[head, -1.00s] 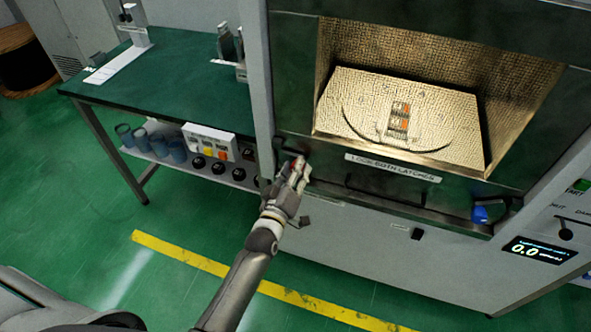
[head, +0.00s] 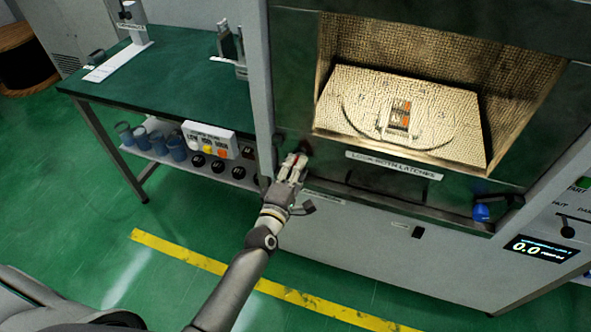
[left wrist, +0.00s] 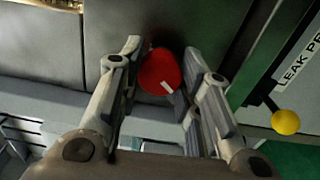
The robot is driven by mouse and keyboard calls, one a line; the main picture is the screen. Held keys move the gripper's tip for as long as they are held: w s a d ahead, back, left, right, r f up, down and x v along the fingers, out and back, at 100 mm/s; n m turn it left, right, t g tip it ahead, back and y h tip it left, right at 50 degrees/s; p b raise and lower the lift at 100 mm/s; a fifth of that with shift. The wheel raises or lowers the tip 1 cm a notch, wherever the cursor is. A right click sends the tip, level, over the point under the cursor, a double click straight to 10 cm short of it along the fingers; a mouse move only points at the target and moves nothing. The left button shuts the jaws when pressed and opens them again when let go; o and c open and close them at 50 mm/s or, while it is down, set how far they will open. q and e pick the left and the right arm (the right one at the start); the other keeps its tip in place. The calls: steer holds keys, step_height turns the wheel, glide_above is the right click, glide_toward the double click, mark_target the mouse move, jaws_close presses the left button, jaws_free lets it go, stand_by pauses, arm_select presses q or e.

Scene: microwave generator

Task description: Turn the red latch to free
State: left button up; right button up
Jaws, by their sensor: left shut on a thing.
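The red latch (left wrist: 160,71) shows as a rounded red knob with a white mark, between the two fingers of my left gripper (left wrist: 162,80) in the left wrist view. My left gripper is shut on it. In the head view, the left gripper (head: 294,161) is at the lower left corner of the microwave's door frame, and its fingers hide most of the latch. A blue latch (head: 482,212) is at the lower right of the same frame. My right gripper is not in view.
A label reading "LOCK BOTH LATCHES" (head: 393,165) is below the lit chamber. A yellow ball (left wrist: 285,122) is right of the fingers in the wrist view. A green bench (head: 180,85) stands left. The floor in front is clear.

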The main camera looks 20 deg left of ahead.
arm_select(q)
steer(key=shift+f+n, duration=0.1)
steer(key=shift+n, duration=0.5)
steer(key=o, duration=1.1)
steer(key=shift+c, duration=0.2)
steer(key=s, duration=1.2)
steer(key=shift+a, duration=0.2)
